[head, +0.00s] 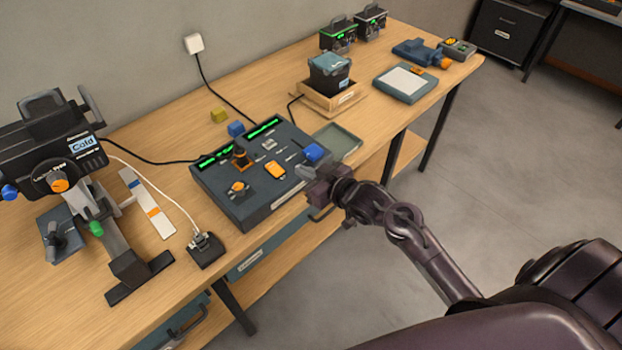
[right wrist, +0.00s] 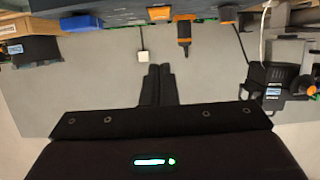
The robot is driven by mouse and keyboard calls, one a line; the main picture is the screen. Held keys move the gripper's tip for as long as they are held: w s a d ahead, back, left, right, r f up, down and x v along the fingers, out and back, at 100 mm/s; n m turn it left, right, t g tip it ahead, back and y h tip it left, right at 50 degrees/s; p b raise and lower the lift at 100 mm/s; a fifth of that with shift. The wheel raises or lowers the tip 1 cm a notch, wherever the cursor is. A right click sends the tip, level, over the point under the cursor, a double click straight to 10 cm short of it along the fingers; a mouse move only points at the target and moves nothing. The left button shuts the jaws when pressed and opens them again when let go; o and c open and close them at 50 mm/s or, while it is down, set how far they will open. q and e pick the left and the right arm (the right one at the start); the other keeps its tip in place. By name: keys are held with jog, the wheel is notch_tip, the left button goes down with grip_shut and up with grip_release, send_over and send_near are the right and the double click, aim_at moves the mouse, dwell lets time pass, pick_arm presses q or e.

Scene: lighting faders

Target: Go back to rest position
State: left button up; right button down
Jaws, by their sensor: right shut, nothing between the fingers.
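The dark fader console (head: 255,180) lies on the wooden bench, with green lit displays, an orange button and a blue knob (head: 313,152) at its right side. My right gripper (head: 308,172) is at the console's front right edge, close to the blue knob; I cannot tell if they touch. In the right wrist view the two fingers of my right gripper (right wrist: 157,84) are together with nothing between them. The console's front edge and an orange knob (right wrist: 183,30) show at the top of that view. My left gripper is not in view.
A black device labelled "Cold" (head: 55,160) stands on the left of the bench (head: 170,80). A wooden tray (head: 330,97) with a dark box stands behind the console. A blue-grey pad (head: 404,83) lies at the back right. Open floor (head: 480,180) is right of the bench.

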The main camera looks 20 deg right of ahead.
jog(key=shift+v, duration=0.9)
jog(key=shift+f, duration=0.1)
jog(key=s+d+f+m+g+h+b, duration=0.15)
jog(key=s+f, duration=0.25)
jog(key=f, duration=0.7)
jog(key=s+f+g+h+b, duration=0.15)
jog(key=s+f, duration=0.25)
jog(key=f, duration=0.7)
jog(key=s+d+f+m+g+b, duration=0.1)
jog(key=s+f+g, duration=0.15)
jog(key=f, duration=0.85)
jog(key=s+f+g+b, duration=0.1)
jog(key=s+f+g, duration=0.1)
jog(key=s+f, duration=0.5)
jog(key=s+a+f+g+h+b, duration=0.1)
jog(key=s+f+g, duration=0.1)
jog(key=s+f, duration=0.6)
jog(key=s+f+g+h, duration=0.1)
jog(key=s+f+g, duration=0.2)
jog(key=s, duration=1.4)
notch_tip(320, 180, down, 4)
jog(key=shift+a+f+n+b, duration=0.15)
jog(key=shift+a+n+b, duration=0.1)
jog(key=shift+n+b, duration=0.2)
